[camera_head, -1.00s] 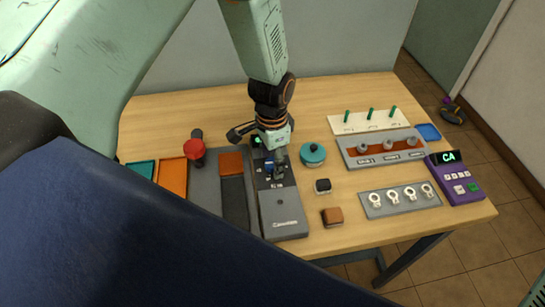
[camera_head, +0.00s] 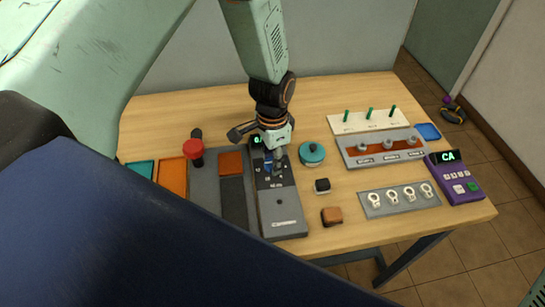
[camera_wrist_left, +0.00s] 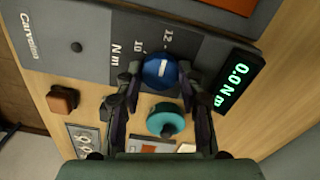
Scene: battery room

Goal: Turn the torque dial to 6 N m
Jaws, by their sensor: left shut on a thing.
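The torque dial (camera_wrist_left: 162,74) is a round blue knob with a white pointer line, on a dark grey panel marked 10, 12 and N m. In the wrist view my left gripper (camera_wrist_left: 160,84) has a finger on each side of the dial and is shut on it. In the head view the left gripper (camera_head: 272,155) points down at the tester (camera_head: 283,215) and partly hides the dial. A green display (camera_wrist_left: 238,80) beside the dial reads 0.0 N m. The pointer's exact scale mark cannot be told. My right gripper is not in view.
A purple meter (camera_head: 458,180) is at the right edge.

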